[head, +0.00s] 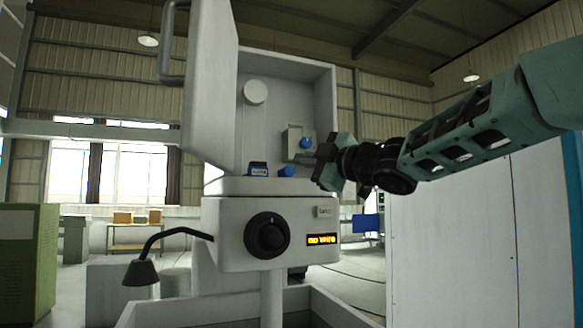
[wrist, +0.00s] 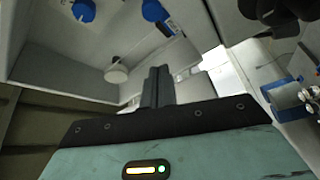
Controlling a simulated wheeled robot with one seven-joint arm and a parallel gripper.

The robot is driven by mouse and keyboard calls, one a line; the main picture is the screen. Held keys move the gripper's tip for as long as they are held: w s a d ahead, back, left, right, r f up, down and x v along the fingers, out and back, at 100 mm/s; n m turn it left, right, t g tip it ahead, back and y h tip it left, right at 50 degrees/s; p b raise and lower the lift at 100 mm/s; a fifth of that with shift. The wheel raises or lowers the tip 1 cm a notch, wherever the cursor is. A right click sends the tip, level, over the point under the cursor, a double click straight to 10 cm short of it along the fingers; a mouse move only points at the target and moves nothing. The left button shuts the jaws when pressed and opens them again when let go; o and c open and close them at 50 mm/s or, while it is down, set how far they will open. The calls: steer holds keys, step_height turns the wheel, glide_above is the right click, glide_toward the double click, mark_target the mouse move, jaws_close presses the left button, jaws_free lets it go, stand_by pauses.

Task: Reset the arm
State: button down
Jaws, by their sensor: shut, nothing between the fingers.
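My arm reaches in from the right of the head view. My gripper (head: 308,158) is at the opening of the machine's white cabinet (head: 283,75), close to a small grey block with a blue knob (head: 305,143). In the wrist view my gripper (wrist: 157,72) shows with its two dark fingers together and nothing between them. Whether the fingertips touch the machine cannot be told.
The cabinet door (head: 210,90) stands open at left. Below are a dark dial (head: 267,235), a lit amber display (head: 321,240) and a bent lamp (head: 141,271). A white panel (head: 480,235) stands under my arm. A green cabinet (head: 28,262) is far left.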

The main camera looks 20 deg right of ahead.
steer(key=shift+s+d, duration=0.1)
steer(key=shift+s, duration=0.25)
stand_by(0.3)
